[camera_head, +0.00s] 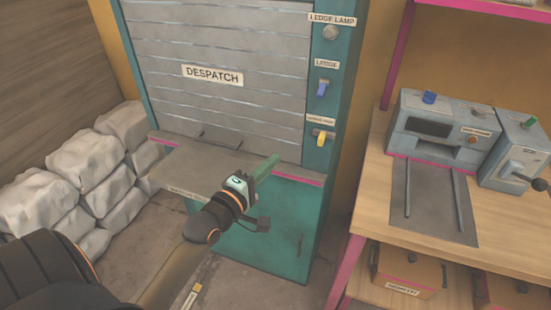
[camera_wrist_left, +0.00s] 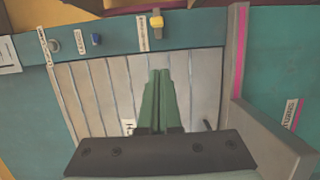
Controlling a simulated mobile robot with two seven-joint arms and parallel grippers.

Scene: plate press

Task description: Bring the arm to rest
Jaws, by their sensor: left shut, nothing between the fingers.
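My left gripper (camera_head: 268,167) reaches in from the lower left in the head view, in front of the teal despatch cabinet. Its green fingers (camera_wrist_left: 158,100) are together with nothing between them in the left wrist view. They point toward the closed grey slatted shutter (camera_head: 225,70) labelled DESPATCH and the ledge (camera_head: 190,165) below it. Whether the fingertips touch the cabinet I cannot tell. My right gripper is in neither view.
The cabinet's right post carries a lamp (camera_head: 331,32), a blue switch (camera_head: 322,88) and a yellow switch (camera_head: 321,138). White sacks (camera_head: 85,160) are stacked at left. A wooden bench (camera_head: 375,220) with a grey press machine (camera_head: 440,130) stands at right.

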